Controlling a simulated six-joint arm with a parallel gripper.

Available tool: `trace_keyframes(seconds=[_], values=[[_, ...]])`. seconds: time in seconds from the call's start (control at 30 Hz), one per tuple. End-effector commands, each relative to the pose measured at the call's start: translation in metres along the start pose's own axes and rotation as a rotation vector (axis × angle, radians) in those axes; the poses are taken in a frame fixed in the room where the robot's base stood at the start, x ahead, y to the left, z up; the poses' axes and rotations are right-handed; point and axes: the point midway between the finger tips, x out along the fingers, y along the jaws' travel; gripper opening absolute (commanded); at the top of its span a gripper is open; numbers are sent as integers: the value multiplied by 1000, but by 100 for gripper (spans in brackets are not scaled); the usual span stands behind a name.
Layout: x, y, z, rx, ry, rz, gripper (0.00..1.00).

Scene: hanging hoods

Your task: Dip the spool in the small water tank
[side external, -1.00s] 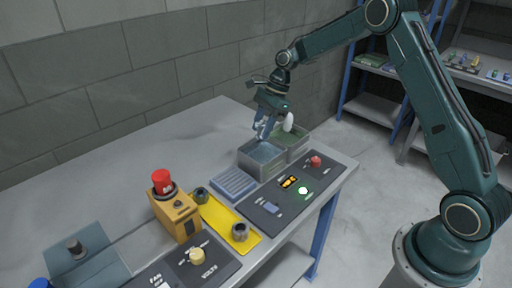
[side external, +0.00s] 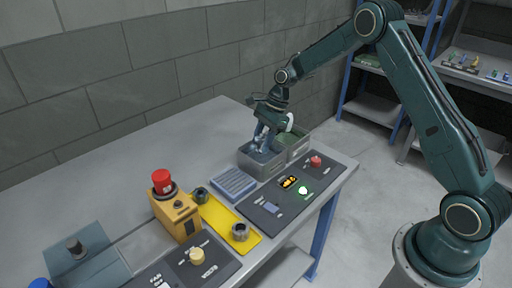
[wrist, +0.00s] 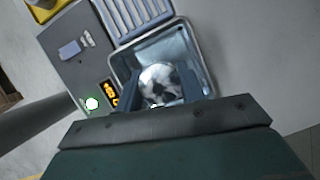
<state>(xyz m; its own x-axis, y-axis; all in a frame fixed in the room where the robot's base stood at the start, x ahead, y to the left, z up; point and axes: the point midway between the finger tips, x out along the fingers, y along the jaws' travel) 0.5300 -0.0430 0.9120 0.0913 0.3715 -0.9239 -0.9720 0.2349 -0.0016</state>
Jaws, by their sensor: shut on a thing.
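The small water tank (side external: 259,170) is an open grey metal box on the bench, with bluish water inside; it also fills the middle of the wrist view (wrist: 205,62). My gripper (side external: 262,147) points down into it, its fingertips at or below the rim. The wrist view shows my gripper (wrist: 158,98) shut on the spool (wrist: 162,80), a round, shiny grey piece between the fingers, inside the tank's outline. In the side view the spool is hidden by the fingers and tank wall. I cannot tell how deep it sits in the water.
A ribbed blue-grey rack (side external: 233,184) stands to the left. A control panel (side external: 270,208) with a lit green button and red knob lies in front. A yellow plate (side external: 218,214) carries two dark cylinders. The wall is behind.

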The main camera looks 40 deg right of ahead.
Motion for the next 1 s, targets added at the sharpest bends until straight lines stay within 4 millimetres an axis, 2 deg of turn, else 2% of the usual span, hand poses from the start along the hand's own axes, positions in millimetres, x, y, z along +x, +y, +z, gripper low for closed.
trace_keyframes(seconds=[0.6,1.0], values=[[45,0,-18,-1,-1,0,14],[53,0,-22,0,0,-1,14]])
